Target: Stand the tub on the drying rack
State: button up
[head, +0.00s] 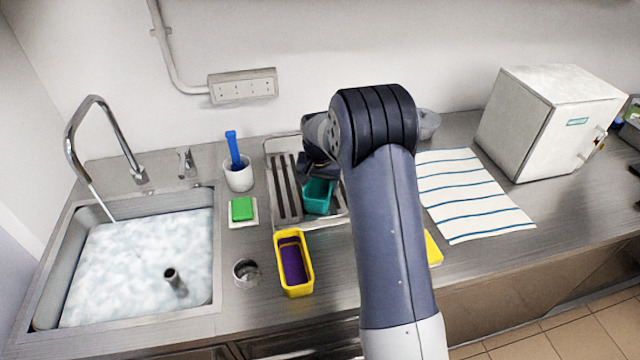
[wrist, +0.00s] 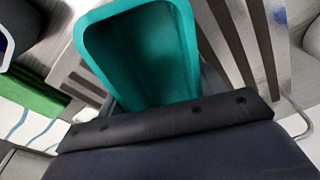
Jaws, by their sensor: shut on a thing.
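A teal tub (head: 317,198) is at my gripper (head: 318,176), over the middle of the drying rack (head: 285,200) in the head view. In the wrist view the tub (wrist: 186,45) shows its open mouth, and its inside looks empty. The dark gripper (wrist: 170,122) is shut on the near side of the tub. The rack's slats (wrist: 228,40) show beside and beyond it. I cannot tell whether the tub's base touches the rack. My arm hides the right part of the rack in the head view.
A yellow tub with a purple inside (head: 293,262) stands in front of the rack, beside a small metal cup (head: 246,272). A white cup with a blue brush (head: 238,175) and a green sponge (head: 242,209) are left, near the foamy sink (head: 140,265). A striped towel (head: 470,195) lies right.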

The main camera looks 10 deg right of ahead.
aim_at(319, 197)
jog(key=shift+f, duration=0.15)
jog(key=o, duration=1.1)
jog(key=r, duration=0.4)
jog(key=s+r+b, duration=0.1)
jog(key=r, duration=0.3)
jog(key=r+b, duration=0.1)
jog(key=r, duration=0.3)
jog(key=shift+s+a+r, duration=0.15)
jog(key=shift+a, duration=0.15)
